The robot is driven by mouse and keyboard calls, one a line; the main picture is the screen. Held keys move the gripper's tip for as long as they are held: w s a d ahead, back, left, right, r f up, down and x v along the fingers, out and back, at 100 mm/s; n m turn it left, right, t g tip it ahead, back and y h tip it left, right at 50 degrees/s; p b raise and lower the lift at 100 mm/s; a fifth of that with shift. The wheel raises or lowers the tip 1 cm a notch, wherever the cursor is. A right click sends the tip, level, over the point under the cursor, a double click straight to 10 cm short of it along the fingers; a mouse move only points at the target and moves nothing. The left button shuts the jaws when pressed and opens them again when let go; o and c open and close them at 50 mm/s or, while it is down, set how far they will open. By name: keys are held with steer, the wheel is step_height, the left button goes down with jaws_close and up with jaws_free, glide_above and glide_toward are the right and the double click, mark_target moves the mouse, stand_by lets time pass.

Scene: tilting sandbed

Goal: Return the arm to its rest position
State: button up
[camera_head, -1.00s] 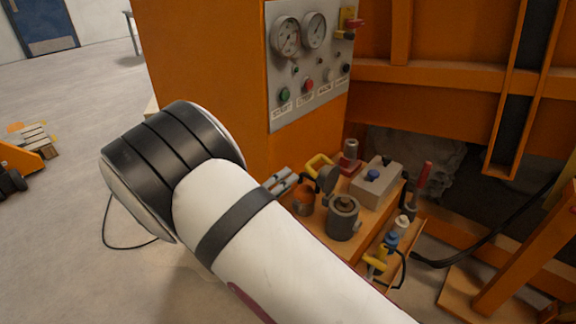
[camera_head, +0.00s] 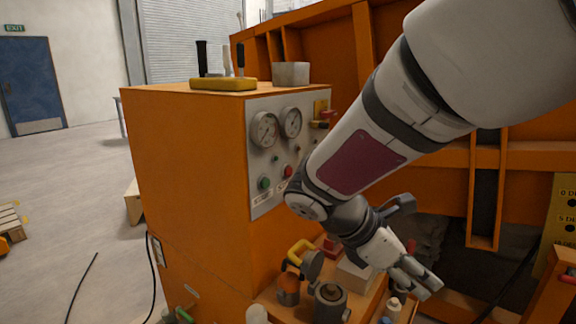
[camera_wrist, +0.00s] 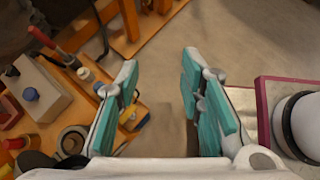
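My gripper (camera_head: 416,277) hangs at the end of my bent arm, in front of the orange machine and above the right part of the tool shelf (camera_head: 372,300). In the wrist view my gripper (camera_wrist: 160,95) has its two teal-padded fingers wide apart with nothing between them. Bare floor shows through the gap. The upper part of my arm comes in from the top right of the head view and covers part of the machine's panel wall.
The orange cabinet (camera_head: 190,180) carries a gauge panel (camera_head: 270,150), with a yellow lever block (camera_head: 224,84) and grey box (camera_head: 290,74) on top. Open floor (camera_head: 70,200) lies left.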

steer(key=s+a+r+m+t+y, duration=0.15)
steer(key=s+m+y, duration=0.85)
steer(key=s+m, duration=1.1)
step_height(320, 180, up, 16)
steer(key=s+n+t+p, duration=0.1)
steer(key=n+t+p, duration=0.1)
steer(key=p, duration=1.1)
steer(key=shift+s+f, duration=0.15)
steer(key=shift+s, duration=0.05)
